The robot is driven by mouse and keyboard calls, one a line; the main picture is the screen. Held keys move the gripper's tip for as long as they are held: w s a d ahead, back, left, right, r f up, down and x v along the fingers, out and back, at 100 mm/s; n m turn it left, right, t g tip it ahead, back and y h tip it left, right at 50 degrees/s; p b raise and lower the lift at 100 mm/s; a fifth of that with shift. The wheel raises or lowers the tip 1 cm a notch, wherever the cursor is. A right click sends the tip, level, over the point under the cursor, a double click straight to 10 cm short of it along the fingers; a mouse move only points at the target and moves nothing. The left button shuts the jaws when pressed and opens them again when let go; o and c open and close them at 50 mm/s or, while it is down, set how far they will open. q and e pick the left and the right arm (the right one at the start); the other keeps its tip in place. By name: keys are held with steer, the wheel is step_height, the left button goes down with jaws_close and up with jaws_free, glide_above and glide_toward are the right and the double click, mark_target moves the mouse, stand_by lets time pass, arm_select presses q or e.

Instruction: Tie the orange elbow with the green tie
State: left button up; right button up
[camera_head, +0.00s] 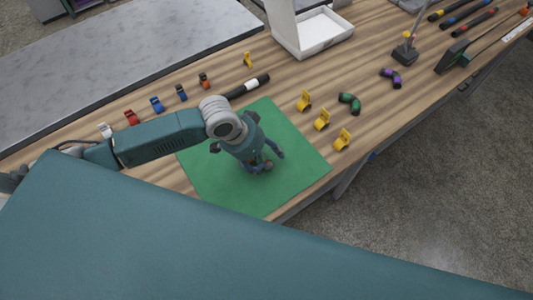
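My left gripper (260,164) points down over the green mat (245,196), near its middle. Its own body covers most of its fingers, so I cannot tell whether it is open or shut. A small reddish-orange and dark patch shows at its fingertips, but it is too small and covered to name. I cannot make out an orange elbow or a green tie. My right gripper is not in view.
Several small coloured clips, including an orange one (204,80), line the table's far side. Yellow holders (321,120), a green elbow (350,103) and a purple elbow (391,78) lie right of the mat. A white bin (318,32) stands behind. My teal body fills the foreground.

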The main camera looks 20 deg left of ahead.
arm_select(q)
steer(key=shift+s+a+f, duration=0.2)
steer(key=shift+s+f, duration=0.1)
steer(key=shift+s, duration=0.2)
steer(key=shift+r, duration=0.1)
